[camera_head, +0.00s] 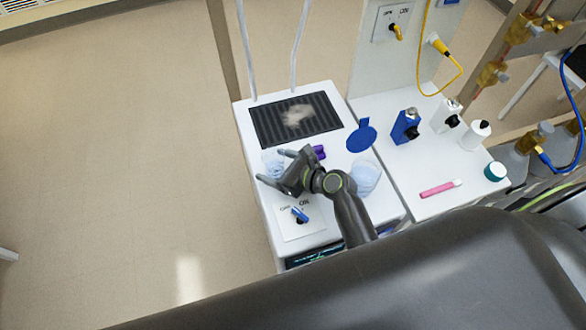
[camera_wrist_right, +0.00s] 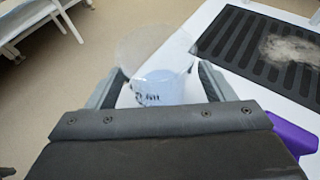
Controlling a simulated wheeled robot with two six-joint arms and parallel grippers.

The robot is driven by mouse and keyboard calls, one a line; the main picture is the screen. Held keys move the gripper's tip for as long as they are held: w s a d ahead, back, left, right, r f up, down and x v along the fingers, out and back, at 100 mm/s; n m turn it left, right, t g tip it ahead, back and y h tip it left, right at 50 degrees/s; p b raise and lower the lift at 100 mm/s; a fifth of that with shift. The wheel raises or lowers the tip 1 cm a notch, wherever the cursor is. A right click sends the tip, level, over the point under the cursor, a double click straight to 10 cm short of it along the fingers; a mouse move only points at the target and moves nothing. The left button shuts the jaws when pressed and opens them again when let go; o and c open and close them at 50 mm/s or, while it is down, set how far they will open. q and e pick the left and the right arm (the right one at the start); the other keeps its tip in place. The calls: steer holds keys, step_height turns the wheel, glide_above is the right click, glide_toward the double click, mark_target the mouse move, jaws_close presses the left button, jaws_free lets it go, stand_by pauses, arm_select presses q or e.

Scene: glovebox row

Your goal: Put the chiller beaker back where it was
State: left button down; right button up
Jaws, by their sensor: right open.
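A clear beaker with pale blue contents (camera_head: 272,161) stands at the left edge of the white bench unit. It also shows in the right wrist view (camera_wrist_right: 160,88), upright, with dark printed marks on its side. My right gripper (camera_head: 274,167) is open, with one finger on each side of this beaker. I cannot tell whether the fingers touch it. A second clear, bluish vessel (camera_head: 366,179) stands to the right, partly behind my right arm. Which of them is the chiller beaker is not marked. My left gripper is not in view.
A dark ribbed plate (camera_head: 262,126) with a pale patch lies behind the gripper. A purple object (camera_head: 319,152) and a blue disc (camera_head: 361,138) are close by. A knob panel (camera_head: 299,216) is in front.

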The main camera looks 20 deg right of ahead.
steer(key=v, duration=1.1)
steer(key=shift+s+d+b, duration=0.15)
steer(key=shift+d+b, duration=0.05)
steer(key=shift+b, duration=0.1)
